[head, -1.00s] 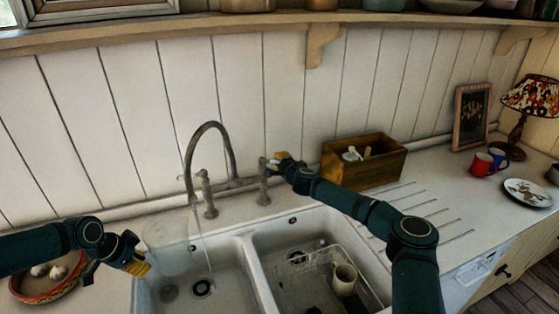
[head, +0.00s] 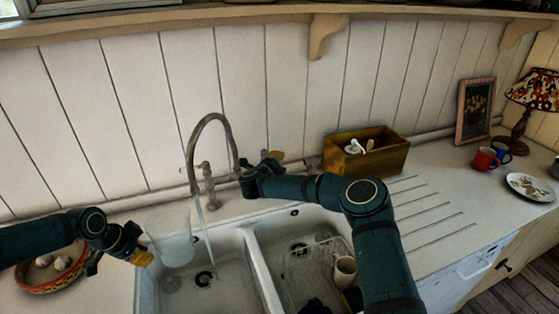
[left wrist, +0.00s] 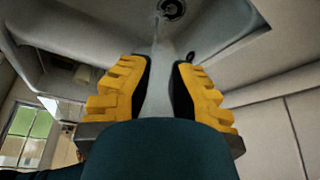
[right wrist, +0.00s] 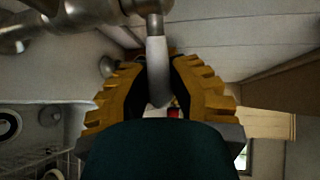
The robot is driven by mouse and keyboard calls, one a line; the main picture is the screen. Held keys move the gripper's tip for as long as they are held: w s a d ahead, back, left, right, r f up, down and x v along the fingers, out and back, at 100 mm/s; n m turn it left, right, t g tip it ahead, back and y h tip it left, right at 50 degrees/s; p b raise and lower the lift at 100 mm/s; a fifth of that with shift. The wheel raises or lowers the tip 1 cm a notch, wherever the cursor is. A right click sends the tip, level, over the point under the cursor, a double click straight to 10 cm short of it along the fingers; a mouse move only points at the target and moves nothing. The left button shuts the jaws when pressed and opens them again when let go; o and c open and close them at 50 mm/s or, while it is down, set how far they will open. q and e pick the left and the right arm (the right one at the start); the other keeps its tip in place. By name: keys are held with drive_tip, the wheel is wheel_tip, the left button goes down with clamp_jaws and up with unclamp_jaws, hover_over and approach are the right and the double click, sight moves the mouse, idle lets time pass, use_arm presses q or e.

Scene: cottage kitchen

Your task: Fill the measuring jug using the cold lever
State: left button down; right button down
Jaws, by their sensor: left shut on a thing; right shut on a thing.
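The clear measuring jug (head: 174,246) is over the left part of the left sink basin. My left gripper (head: 139,252) is shut on its handle, which shows between the yellow fingers in the left wrist view (left wrist: 159,97). The tap (head: 190,150) stands behind the sinks. A thin water stream (head: 207,240) runs from its spout, appearing just right of the jug and reaching the basin near the drain. My right gripper (head: 268,159) is shut on the tap's right lever, whose pale handle (right wrist: 158,65) shows between its fingers. The water level in the jug cannot be made out.
The right basin (head: 262,238) holds a wire rack and a cream mug (head: 345,270). A wooden box (head: 384,158) stands right of the tap. A patterned bowl (head: 40,286) lies left of the sink. Red and blue mugs (head: 485,160) and a plate (head: 528,187) stand farther right.

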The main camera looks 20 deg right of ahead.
drive_tip(key=shift+s+a+f+m+g+h, duration=0.2)
drive_tip(key=shift+m+g+h, duration=0.1)
drive_tip(key=shift+g+h, duration=0.1)
drive_tip(key=shift+w, duration=0.1)
drive_tip(key=c, duration=0.9)
unclamp_jaws()
drive_tip(key=shift+r, duration=0.15)
drive_tip(key=shift+o, duration=0.2)
drive_tip(key=v, duration=1.2)
